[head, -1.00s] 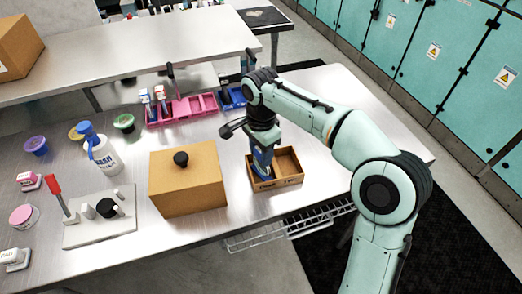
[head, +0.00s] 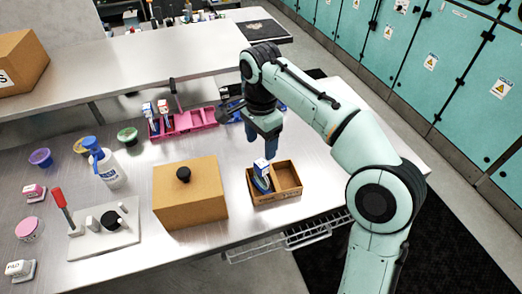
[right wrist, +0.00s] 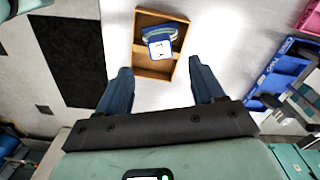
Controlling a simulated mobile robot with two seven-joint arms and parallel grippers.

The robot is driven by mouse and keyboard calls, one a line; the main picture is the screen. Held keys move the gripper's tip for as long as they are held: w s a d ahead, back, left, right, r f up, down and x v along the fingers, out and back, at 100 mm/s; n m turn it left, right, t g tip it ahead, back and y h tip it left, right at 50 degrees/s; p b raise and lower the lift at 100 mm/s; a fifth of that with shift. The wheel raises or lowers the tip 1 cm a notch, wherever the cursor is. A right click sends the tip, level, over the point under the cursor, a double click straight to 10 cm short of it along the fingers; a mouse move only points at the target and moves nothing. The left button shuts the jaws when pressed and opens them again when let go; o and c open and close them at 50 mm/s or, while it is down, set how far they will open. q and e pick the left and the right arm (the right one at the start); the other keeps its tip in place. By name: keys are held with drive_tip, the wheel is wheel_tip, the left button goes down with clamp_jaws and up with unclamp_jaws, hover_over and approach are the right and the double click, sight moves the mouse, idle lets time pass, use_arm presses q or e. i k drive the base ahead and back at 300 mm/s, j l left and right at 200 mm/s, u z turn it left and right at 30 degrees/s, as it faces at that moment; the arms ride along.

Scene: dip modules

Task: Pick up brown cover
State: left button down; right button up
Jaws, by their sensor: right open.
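The brown cover (head: 190,198) is a cardboard-coloured box shape with a round black knob (head: 183,174) on top. It sits on the metal table left of a small open brown box (head: 276,196). That box has a divider, and a blue and white module (head: 261,176) stands in its left compartment. The module and box also show in the right wrist view (right wrist: 160,45). My right gripper (head: 265,150) is above and behind the small box, apart from the module. In the right wrist view its fingers (right wrist: 163,85) are spread and empty. My left gripper is out of view.
A pink rack (head: 185,122) and a blue rack stand at the back. A white wash bottle (head: 107,168), several small bowls and a grey stand with a red handle (head: 60,200) are on the left. A raised shelf (head: 150,60) runs behind. Bare table lies around the cover.

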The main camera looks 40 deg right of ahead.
sight(189, 192)
drive_tip(key=k, duration=1)
